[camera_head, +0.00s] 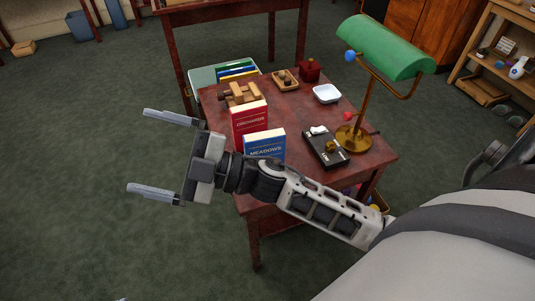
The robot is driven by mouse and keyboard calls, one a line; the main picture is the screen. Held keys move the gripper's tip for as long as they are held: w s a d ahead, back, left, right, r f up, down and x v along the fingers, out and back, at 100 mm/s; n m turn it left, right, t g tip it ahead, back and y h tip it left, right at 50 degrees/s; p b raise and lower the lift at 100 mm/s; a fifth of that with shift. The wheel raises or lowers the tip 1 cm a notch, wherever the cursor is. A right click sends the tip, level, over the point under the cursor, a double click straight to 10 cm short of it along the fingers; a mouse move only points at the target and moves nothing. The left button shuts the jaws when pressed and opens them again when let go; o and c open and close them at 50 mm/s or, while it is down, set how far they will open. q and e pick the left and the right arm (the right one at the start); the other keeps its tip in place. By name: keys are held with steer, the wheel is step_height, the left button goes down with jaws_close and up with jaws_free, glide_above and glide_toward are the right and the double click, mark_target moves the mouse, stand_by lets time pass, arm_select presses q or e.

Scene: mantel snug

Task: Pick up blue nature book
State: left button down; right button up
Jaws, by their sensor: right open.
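A blue book (264,144) with a white label reading "MEADOWS" stands upright near the front left edge of the dark red table (371,156). My right arm crosses in front of it and hides its lower part. My right gripper (137,150) is open and empty, with its fingers spread and pointing left. It is over the floor to the left of the table, apart from the blue book. My left gripper is not in view.
A red book (249,121) stands just behind the blue one, near a wooden rack (241,94). A brass lamp with a green shade (388,47), a dark flat box (325,148), a white dish (326,93) and a wooden tray (285,80) share the table. Green carpet (90,240) is clear at left.

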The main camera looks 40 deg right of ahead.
steer(key=s+a+n+g+y, duration=0.1)
steer(key=a+n+g+y, duration=0.1)
steer(key=n+g, duration=0.7)
steer(key=n+g+h+b, duration=0.3)
steer(key=g+h, duration=0.1)
steer(key=h, duration=1.6)
glide_above(264, 135)
step_height(264, 135, down, 5)
step_height(264, 135, down, 10)
steer(key=shift+w+f+b, duration=0.1)
steer(key=shift+b, duration=0.4)
steer(key=shift+f, duration=2.8)
steer(key=shift+r, duration=0.1)
steer(key=c, duration=0.8)
